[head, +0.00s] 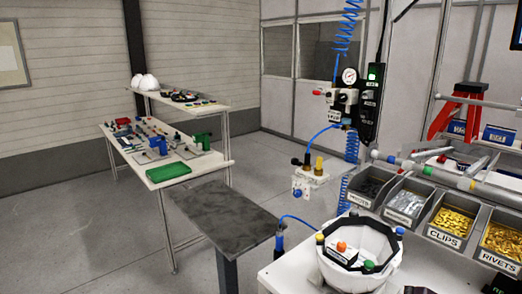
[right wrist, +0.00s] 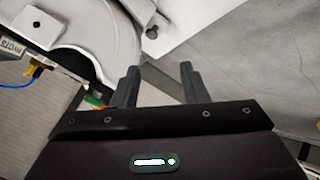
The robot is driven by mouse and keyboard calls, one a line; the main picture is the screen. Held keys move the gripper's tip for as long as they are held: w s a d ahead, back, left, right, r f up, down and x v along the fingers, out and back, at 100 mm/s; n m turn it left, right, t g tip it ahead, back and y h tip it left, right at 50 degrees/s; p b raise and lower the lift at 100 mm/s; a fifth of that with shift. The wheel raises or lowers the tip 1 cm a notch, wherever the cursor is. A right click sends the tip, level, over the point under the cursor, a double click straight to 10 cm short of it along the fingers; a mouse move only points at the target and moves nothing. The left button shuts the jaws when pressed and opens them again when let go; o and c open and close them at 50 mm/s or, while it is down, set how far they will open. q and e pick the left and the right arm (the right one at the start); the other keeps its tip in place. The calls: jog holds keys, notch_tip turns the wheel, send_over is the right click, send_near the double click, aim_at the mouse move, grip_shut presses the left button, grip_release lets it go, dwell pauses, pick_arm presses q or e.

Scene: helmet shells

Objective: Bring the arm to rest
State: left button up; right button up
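My right gripper (right wrist: 158,85) shows in the right wrist view with its two dark fingers apart. Nothing shows between the fingers, only a pale surface behind them. My left gripper is in neither view. In the head view a white helmet shell (head: 336,272) sits open side up on the white bench at the lower right. It has coloured knobs around its rim and a dark labelled part with an orange knob inside. A small dark shape at the bottom edge right of the shell is too cropped to identify.
Grey bins of clips (head: 453,223) and rivets (head: 503,240) line the bench's right side. A blue coiled hose (head: 344,40) hangs above. A dark grey table (head: 222,213) and a shelved workbench (head: 218,160) stand left. The floor at far left is clear.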

jog(key=s+a+f+m+g+h, duration=0.25)
jog(key=s+f+m, duration=0.25)
jog(key=s+m, duration=0.25)
jog(key=s+a+f+m+g+h, duration=0.2)
jog(key=s+a+f+m+h, duration=0.15)
jog(key=s+f+m, duration=0.35)
jog(key=s+f+n+g+b, duration=0.1)
jog(key=s+f+g+b, duration=0.2)
jog(key=f, duration=2.9)
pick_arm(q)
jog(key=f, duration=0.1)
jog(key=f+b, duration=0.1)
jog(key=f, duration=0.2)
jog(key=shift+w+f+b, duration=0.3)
pick_arm(e)
jog(key=s+d+f, duration=0.3)
jog(key=s+f, duration=1.5)
jog(key=s, duration=0.2)
jog(key=shift+f, duration=0.3)
